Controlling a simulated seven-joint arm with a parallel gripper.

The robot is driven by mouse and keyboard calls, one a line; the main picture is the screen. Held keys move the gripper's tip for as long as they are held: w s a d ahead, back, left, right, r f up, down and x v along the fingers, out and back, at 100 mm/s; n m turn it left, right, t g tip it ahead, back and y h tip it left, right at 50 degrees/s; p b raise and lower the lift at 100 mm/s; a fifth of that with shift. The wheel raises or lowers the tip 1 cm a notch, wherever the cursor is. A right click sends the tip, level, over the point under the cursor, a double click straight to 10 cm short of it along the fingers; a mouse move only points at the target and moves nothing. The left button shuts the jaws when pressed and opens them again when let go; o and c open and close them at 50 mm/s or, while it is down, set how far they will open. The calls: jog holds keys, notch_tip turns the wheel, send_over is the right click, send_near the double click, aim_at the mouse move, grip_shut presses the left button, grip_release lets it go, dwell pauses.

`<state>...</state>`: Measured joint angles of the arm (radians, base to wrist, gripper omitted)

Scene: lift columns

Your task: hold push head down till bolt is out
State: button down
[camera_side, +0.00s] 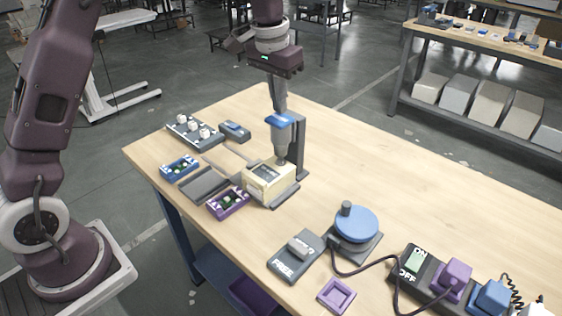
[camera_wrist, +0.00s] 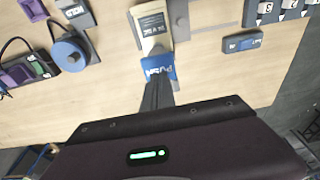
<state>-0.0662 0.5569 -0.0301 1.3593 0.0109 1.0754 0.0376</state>
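The blue push head (camera_side: 279,121), marked PUSH in the wrist view (camera_wrist: 158,72), tops a grey press cylinder beside a dark upright column (camera_side: 299,145). My gripper (camera_side: 281,110) points down with its fingers together at the top of the push head; they appear to touch it. In the wrist view the fingers (camera_wrist: 158,92) look shut, with nothing seen between them. Below the cylinder, a cream block (camera_side: 268,184) with a dark label sits on a grey base, and the cylinder's narrow tip reaches its top. I cannot make out the bolt.
A grey box marked FREE (camera_side: 296,257), a blue disc with a knob (camera_side: 356,224), and an ON/OFF strip (camera_side: 420,272) with plugs and cables lie at the right.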

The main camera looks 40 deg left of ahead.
aim_at(279, 118)
jog(key=shift+f, duration=2.05)
dwell(0.8)
jog(key=shift+r, duration=0.65)
dwell(1.8)
jog(key=shift+r, duration=4.1)
jog(key=s+d+r+t, duration=0.1)
jog(key=s+r, duration=0.2)
jog(key=s, duration=0.6)
jog(key=s+d+r+t, duration=0.1)
jog(key=s+r, duration=0.3)
jog(key=s, duration=0.4)
jog(key=s+f+t, duration=0.1)
jog(key=s+f, duration=0.2)
jog(key=s, duration=0.5)
jog(key=s+f, duration=0.3)
jog(key=s, duration=0.5)
jog(key=shift+f+t, duration=0.3)
jog(key=shift+t, duration=0.1)
